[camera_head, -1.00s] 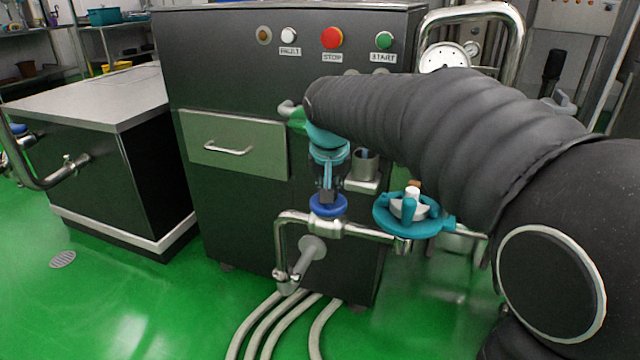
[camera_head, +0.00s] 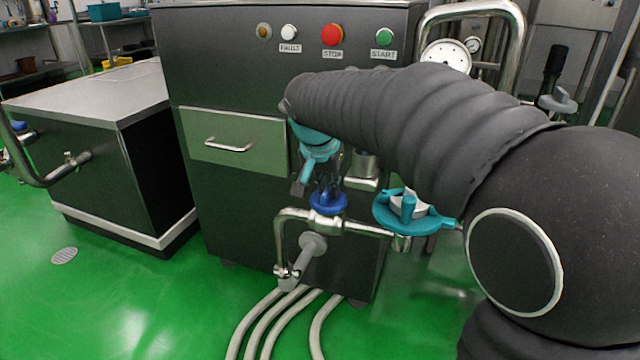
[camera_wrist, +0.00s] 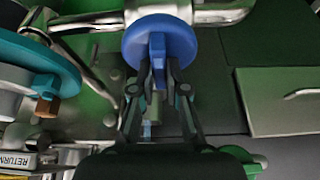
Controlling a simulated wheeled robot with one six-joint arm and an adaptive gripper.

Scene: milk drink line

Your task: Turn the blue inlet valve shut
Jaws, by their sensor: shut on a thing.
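The blue inlet valve (camera_head: 328,202) has a round blue wheel with a raised bar. It sits on a steel pipe at the front of the dark machine. In the wrist view the blue wheel (camera_wrist: 160,40) is at the top centre, and its bar points toward my gripper. My gripper (camera_head: 328,182) comes down on the valve from above. In the wrist view my gripper (camera_wrist: 158,72) has both dark fingers closed in on the bar, one on each side. The fingertips are partly hidden against the bar.
A teal valve wheel (camera_head: 410,212) stands close to the right of the blue valve; it also shows in the wrist view (camera_wrist: 38,65). A steel cup (camera_head: 365,164) is just behind. The steel pipe (camera_head: 280,235) bends down at left. Pale hoses (camera_head: 285,325) lie on the floor.

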